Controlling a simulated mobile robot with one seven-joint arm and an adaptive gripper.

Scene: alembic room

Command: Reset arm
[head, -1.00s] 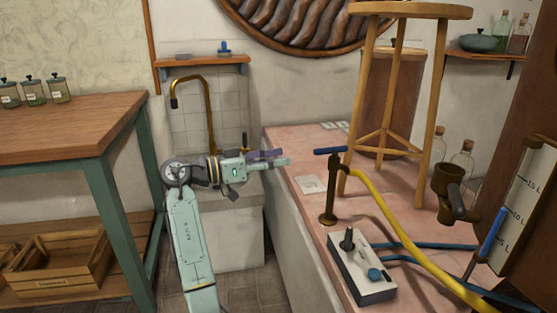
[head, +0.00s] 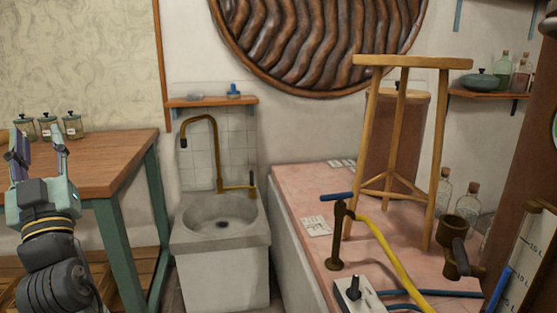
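My gripper (head: 38,160) is at the left edge of the head view, pointing up and away from me. Its two fingers stand apart with nothing visible between them. It shows in front of the left end of a wooden-topped table (head: 105,165) with green legs. I cannot tell the exact distance between the gripper and the table. My arm comes up from the lower left corner and hides part of the table.
A stone sink (head: 220,225) with a brass tap (head: 214,150) stands in the middle. On the right, a pink counter (head: 300,190) carries a wooden stool (head: 400,62), a brass valve (head: 338,235), a yellow hose (head: 390,250) and a control box (head: 355,293). Glass jars (head: 72,125) stand on the table.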

